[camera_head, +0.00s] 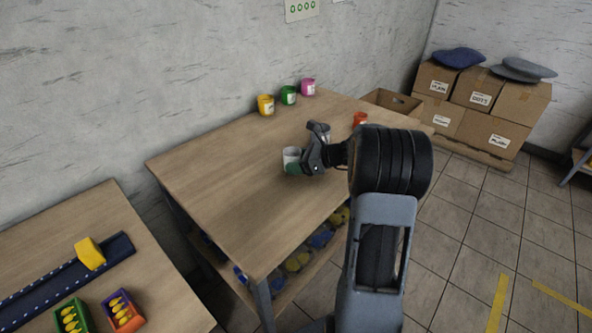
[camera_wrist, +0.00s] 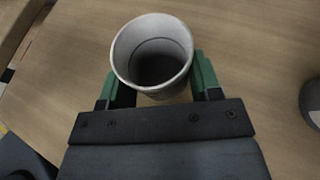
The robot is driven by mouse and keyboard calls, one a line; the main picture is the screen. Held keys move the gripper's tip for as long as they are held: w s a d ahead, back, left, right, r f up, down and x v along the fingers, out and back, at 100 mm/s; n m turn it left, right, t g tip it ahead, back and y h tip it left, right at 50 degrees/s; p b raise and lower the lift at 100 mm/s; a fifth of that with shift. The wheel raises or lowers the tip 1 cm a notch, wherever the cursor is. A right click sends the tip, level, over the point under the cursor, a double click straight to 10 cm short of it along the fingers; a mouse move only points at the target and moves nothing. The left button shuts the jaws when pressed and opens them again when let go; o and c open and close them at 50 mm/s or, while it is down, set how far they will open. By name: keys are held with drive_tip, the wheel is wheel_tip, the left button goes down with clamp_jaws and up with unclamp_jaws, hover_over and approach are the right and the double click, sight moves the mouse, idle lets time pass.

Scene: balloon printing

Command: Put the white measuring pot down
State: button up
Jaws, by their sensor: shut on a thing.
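The white measuring pot (camera_head: 291,155) is at my gripper over the middle of the wooden table (camera_head: 215,165) in the head view. In the wrist view the pot (camera_wrist: 152,50) is seen from above, with its round mouth open and its inside dark. My gripper (camera_wrist: 152,88) is shut on it, with one green fingertip on each side. My gripper (camera_head: 299,165) also shows in the head view, reaching in from the right. I cannot tell whether the pot's base touches the table.
Yellow (camera_head: 265,105), green (camera_head: 288,95) and pink (camera_head: 308,87) pots stand along the table's back edge. A red-orange pot (camera_head: 360,119) stands at the right, near my arm. The table's left part is clear. Cardboard boxes (camera_head: 480,88) stand by the wall.

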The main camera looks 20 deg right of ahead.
drive_tip(key=shift+f, duration=1.4)
drive_tip(key=shift+f, duration=0.2)
drive_tip(key=o, duration=0.9)
drive_tip(key=shift+s, duration=0.1)
drive_tip(key=shift+o, duration=0.2)
